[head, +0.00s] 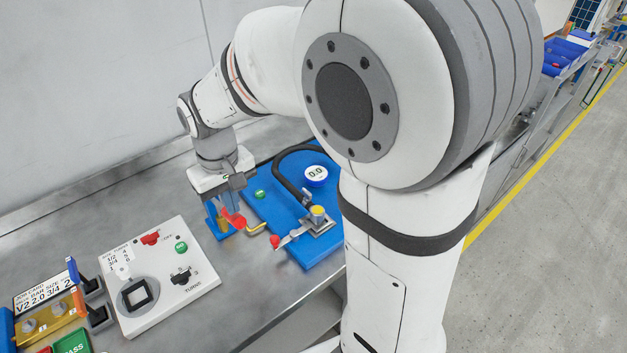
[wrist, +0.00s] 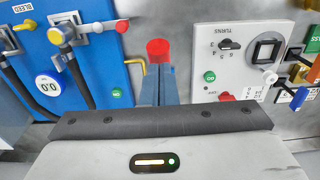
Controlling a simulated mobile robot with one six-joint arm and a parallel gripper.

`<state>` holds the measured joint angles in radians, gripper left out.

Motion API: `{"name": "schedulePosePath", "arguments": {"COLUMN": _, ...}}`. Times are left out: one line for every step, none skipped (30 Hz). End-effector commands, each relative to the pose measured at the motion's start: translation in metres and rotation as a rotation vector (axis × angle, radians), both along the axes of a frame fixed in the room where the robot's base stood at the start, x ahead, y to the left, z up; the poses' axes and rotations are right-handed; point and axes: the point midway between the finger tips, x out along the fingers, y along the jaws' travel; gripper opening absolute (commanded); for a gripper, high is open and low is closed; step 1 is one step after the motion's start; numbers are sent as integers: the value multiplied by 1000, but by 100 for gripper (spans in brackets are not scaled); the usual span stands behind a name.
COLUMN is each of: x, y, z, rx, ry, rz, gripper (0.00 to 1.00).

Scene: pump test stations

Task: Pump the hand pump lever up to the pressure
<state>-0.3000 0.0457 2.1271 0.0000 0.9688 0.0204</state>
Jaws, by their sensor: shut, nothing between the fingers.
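The blue pump board (head: 268,208) carries a round gauge (head: 316,175) reading 0.0; the gauge also shows in the wrist view (wrist: 48,86). A silver lever (head: 292,234) with a red ball end (head: 275,241) reaches left from the metal block with a yellow knob (head: 318,212). In the wrist view the red ball (wrist: 122,26) stands left of my fingers. My gripper (wrist: 158,68) is shut, its blue fingers apart from that ball. A red piece (wrist: 158,49) shows at the fingertips; whether they touch it is unclear.
A white panel (head: 195,283) with a black knob, red switch and square socket stands left of my gripper. Further left are a job card (head: 42,290) and a green PASS block (head: 72,343). A black hose (head: 283,170) loops over the blue board. A wall rises behind the bench.

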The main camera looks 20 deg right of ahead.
Motion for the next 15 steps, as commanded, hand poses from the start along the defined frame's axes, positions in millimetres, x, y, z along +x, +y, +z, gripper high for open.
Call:
{"name": "schedulePosePath", "arguments": {"x": 0, "y": 0, "z": 0, "rx": 0, "ry": 0, "rz": 0, "gripper": 0}}
{"name": "schedulePosePath", "arguments": {"x": 0, "y": 0, "z": 0, "rx": 0, "ry": 0, "rz": 0, "gripper": 0}}
{"name": "schedulePosePath", "arguments": {"x": 0, "y": 0, "z": 0, "rx": 0, "ry": 0, "rz": 0, "gripper": 0}}
{"name": "schedulePosePath", "arguments": {"x": 0, "y": 0, "z": 0, "rx": 0, "ry": 0, "rz": 0, "gripper": 0}}
{"name": "schedulePosePath", "arguments": {"x": 0, "y": 0, "z": 0, "rx": 0, "ry": 0, "rz": 0, "gripper": 0}}
{"name": "schedulePosePath", "arguments": {"x": 0, "y": 0, "z": 0, "rx": 0, "ry": 0, "rz": 0, "gripper": 0}}
{"name": "schedulePosePath", "arguments": {"x": 0, "y": 0, "z": 0, "rx": 0, "ry": 0, "rz": 0, "gripper": 0}}
{"name": "schedulePosePath", "arguments": {"x": 0, "y": 0, "z": -1, "rx": 0, "ry": 0, "rz": 0, "gripper": 0}}
{"name": "schedulePosePath", "arguments": {"x": 0, "y": 0, "z": -1, "rx": 0, "ry": 0, "rz": 0, "gripper": 0}}
{"name": "schedulePosePath", "arguments": {"x": 0, "y": 0, "z": -2, "rx": 0, "ry": 0, "rz": 0, "gripper": 0}}
{"name": "schedulePosePath", "arguments": {"x": 0, "y": 0, "z": -4, "rx": 0, "ry": 0, "rz": -1, "gripper": 0}}
{"name": "schedulePosePath", "arguments": {"x": 0, "y": 0, "z": -6, "rx": 0, "ry": 0, "rz": -1, "gripper": 0}}
{"name": "schedulePosePath", "arguments": {"x": 0, "y": 0, "z": -7, "rx": 0, "ry": 1, "rz": -1, "gripper": 0}}
{"name": "schedulePosePath", "arguments": {"x": 0, "y": 0, "z": -9, "rx": 0, "ry": 1, "rz": -1, "gripper": 0}}
{"name": "schedulePosePath", "arguments": {"x": 0, "y": 0, "z": -12, "rx": 0, "ry": 1, "rz": -1, "gripper": 0}}
